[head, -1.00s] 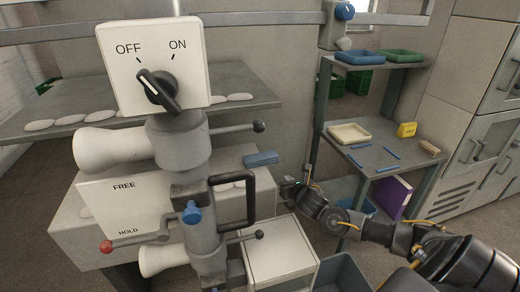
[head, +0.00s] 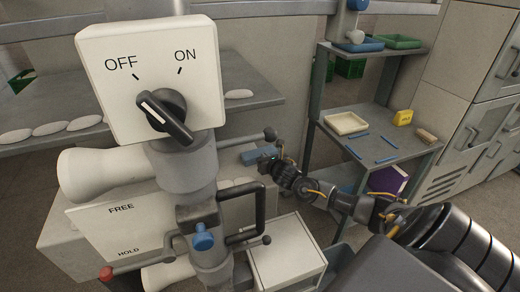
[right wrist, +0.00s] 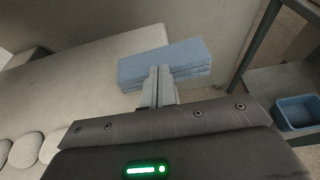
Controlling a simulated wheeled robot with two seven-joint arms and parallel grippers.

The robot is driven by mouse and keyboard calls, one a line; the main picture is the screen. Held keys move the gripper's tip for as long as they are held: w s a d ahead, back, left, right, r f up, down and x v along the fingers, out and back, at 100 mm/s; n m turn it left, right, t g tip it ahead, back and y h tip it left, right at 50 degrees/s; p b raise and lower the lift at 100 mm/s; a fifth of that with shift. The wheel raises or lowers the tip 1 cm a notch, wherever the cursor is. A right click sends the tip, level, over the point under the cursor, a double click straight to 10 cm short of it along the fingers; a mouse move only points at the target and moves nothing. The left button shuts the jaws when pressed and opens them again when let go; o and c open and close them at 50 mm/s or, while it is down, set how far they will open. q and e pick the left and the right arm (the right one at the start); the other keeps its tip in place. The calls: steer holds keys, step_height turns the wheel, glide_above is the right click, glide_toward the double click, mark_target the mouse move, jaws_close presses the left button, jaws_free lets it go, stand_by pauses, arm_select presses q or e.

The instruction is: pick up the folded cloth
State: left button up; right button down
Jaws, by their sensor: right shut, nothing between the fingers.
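The folded cloth is a flat blue stack (head: 258,156) on the right end of the machine's light grey top, behind the post. In the right wrist view the folded cloth (right wrist: 165,63) lies just beyond the fingertips. My right gripper (head: 268,161) is at the cloth's near right side in the head view. In the right wrist view the right gripper's fingers (right wrist: 160,72) are together with nothing between them. Their tips overlap the cloth's near edge in the picture; I cannot tell whether they touch it. My left gripper is not in view.
A post with an OFF/ON switch box (head: 150,75), a black handle (head: 257,210) and levers stands left of my right arm. A white box (head: 285,255) is below the gripper. A shelf rack (head: 400,150) with a cream tray (head: 346,123) stands to the right.

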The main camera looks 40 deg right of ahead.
mark_target(260, 152)
steer(key=w, duration=0.1)
steer(key=w+d, duration=0.1)
steer(key=w, duration=0.1)
steer(key=w+p, duration=0.1)
steer(key=w, duration=0.1)
steer(key=shift+w+d+r, duration=0.1)
steer(key=shift+w+d, duration=0.15)
steer(key=shift+d, duration=0.15)
steer(key=shift+f, duration=0.85)
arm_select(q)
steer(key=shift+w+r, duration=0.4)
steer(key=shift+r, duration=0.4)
arm_select(e)
steer(key=shift+s, duration=0.1)
steer(key=shift+a+f, duration=0.1)
steer(key=shift+f, duration=0.05)
